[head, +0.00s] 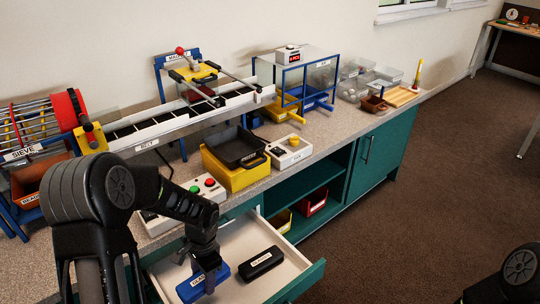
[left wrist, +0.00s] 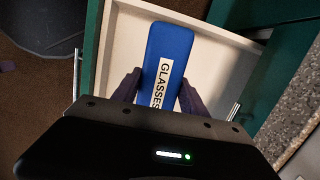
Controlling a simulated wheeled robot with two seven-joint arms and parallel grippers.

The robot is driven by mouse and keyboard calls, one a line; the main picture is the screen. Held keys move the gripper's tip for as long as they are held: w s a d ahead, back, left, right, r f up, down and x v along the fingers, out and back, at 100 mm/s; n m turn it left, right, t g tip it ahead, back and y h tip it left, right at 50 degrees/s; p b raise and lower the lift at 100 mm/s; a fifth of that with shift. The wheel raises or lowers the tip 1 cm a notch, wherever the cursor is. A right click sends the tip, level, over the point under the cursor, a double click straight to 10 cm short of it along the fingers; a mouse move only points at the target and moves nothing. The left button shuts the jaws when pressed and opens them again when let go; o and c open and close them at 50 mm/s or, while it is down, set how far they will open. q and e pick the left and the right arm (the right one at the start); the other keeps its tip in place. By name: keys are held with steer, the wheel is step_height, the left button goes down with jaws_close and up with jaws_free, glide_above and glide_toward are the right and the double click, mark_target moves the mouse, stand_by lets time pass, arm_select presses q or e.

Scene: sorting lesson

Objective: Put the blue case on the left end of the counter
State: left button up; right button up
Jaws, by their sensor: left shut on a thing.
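The blue case (head: 190,291) lies in or just above the open drawer (head: 231,244), with a white label that reads GLASSES in the left wrist view. My left gripper (head: 208,284) reaches down into the drawer and is shut on the blue case, with one finger along each long side of the case (left wrist: 168,60). A black labelled case (head: 261,263) lies in the drawer to the right of the blue one. The counter (head: 325,141) runs behind the drawer; its left end lies past the sieve machine, partly hidden by my left arm. My right gripper does not show.
A control box with red and green buttons (head: 203,188) stands on the counter behind the drawer. A yellow bin with a black tray (head: 235,168), a sieve (head: 40,140) and a belt (head: 170,125) take up much of the top. Teal cabinets (head: 380,155) stand below.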

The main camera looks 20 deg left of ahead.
mark_target(202, 276)
arm_select(q)
steer(key=shift+s+a+r+n, duration=0.1)
steer(key=shift+s+r+n, duration=0.1)
steer(key=shift+s+n, duration=0.35)
steer(key=r+n, duration=0.1)
steer(key=w+r+n, duration=0.1)
steer(key=r+n, duration=0.1)
steer(key=shift+w+r+h+p, duration=0.15)
steer(key=shift+w+h+p, duration=0.15)
steer(key=shift+p, duration=0.1)
steer(key=w+d+r, duration=0.1)
steer(key=r, duration=0.1)
steer(key=w+r+n+p, duration=0.1)
steer(key=r, duration=0.1)
steer(key=w+d+r+n+p, duration=0.1)
steer(key=r, duration=0.1)
steer(key=shift+w+d+r, duration=0.25)
steer(key=shift+w+d, duration=0.1)
steer(key=w+d+r+p, duration=0.5)
steer(key=d+r, duration=0.4)
steer(key=r, duration=0.3)
steer(key=shift+w+d+r, duration=0.25)
steer(key=shift+w+d, duration=0.15)
steer(key=shift+w, duration=0.15)
steer(key=shift+f, duration=0.1)
